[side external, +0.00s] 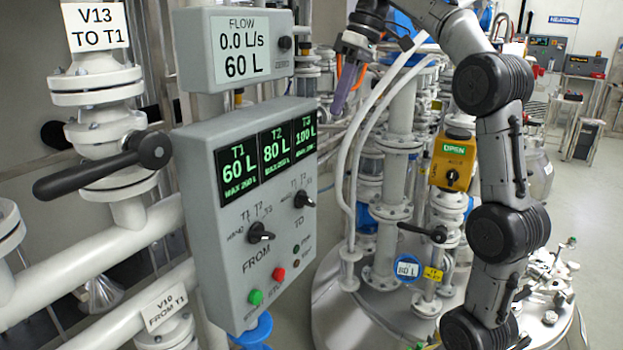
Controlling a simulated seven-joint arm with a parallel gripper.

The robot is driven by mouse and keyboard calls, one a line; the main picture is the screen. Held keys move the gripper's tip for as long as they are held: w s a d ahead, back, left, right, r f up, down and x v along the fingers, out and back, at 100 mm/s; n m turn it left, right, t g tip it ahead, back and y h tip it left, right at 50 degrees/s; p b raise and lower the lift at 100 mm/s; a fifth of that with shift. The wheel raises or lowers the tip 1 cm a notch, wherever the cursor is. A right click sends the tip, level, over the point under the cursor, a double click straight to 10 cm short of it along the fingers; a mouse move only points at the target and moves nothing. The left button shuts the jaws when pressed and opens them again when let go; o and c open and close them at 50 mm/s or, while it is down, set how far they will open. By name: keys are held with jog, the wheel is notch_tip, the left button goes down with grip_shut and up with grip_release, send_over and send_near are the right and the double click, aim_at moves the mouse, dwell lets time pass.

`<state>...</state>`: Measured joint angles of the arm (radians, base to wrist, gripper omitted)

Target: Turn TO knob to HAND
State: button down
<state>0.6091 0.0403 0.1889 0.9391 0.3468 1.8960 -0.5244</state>
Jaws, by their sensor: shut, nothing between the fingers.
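The TO knob (303,199) is a small black knob at the right of the grey control panel (215,285), above the letters TO. Its small position labels are hard to read, and I cannot tell for certain which one it points at. The black FROM knob (260,233) sits lower and to the left on the same panel. My gripper (340,104) hangs from the arm at the top middle, pointing down. It is above and to the right of the panel, clear of the TO knob, shut and empty.
The panel has tank displays (270,150), a green button (255,297) and a red button (279,274). A flow meter (238,45) stands above it. A black valve handle (100,168) juts out at left. White hoses (352,170) and pipes stand right of the panel.

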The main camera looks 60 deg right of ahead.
jog(key=d+r+t, duration=0.1)
jog(key=d+r, duration=0.1)
send_near(303, 196)
jog(key=w+d+f, duration=0.2)
jog(key=d+f, duration=0.1)
jog(key=a+f, duration=0.2)
jog(key=shift+w+f+y, duration=0.25)
jog(key=shift+f+y, duration=0.05)
jog(key=shift+a+f, duration=0.4)
jog(key=shift+a, duration=0.1)
